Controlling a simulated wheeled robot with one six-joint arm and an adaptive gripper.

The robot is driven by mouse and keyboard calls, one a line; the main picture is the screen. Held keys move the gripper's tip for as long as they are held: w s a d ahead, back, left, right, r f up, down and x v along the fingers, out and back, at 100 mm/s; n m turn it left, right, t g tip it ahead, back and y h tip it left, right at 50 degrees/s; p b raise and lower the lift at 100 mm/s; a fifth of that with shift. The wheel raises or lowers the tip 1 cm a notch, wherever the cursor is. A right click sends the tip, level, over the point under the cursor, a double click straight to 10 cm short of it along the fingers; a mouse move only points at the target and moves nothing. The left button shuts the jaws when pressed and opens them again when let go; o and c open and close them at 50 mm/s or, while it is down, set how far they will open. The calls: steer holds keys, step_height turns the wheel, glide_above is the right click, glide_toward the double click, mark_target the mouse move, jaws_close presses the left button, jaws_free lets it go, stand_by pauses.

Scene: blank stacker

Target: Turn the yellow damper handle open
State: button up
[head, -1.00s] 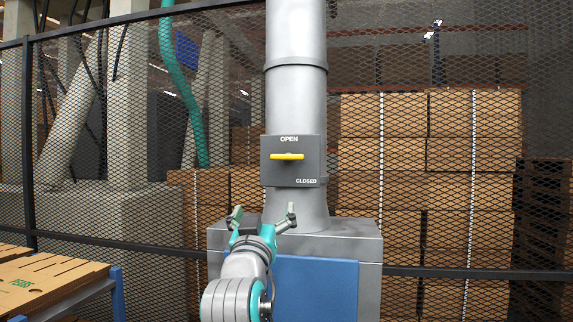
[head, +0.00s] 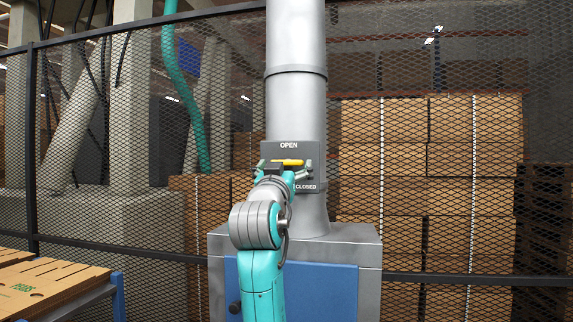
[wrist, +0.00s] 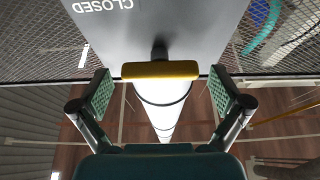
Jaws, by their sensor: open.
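The yellow damper handle (head: 287,162) sticks out from a dark grey plate (head: 309,150) on the grey duct, and it lies level in the head view. The plate has OPEN printed at the top and CLOSED at the lower right. In the wrist view the yellow handle (wrist: 160,70) lies between the two spread green finger pads, with a gap on both sides. My gripper (wrist: 160,98) is open and empty. In the head view my gripper (head: 286,171) is in front of the plate's lower half, just below the handle, and my arm hides part of the plate.
The grey duct (head: 296,100) rises from a grey cabinet (head: 350,243) with a blue door (head: 310,290). A mesh fence (head: 180,225) stands behind it, with stacked brown boxes (head: 475,155) beyond. Flat cardboard (head: 45,285) lies on a rack at the lower left.

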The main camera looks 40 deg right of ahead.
steer(key=shift+x, duration=0.9)
steer(key=c, duration=1)
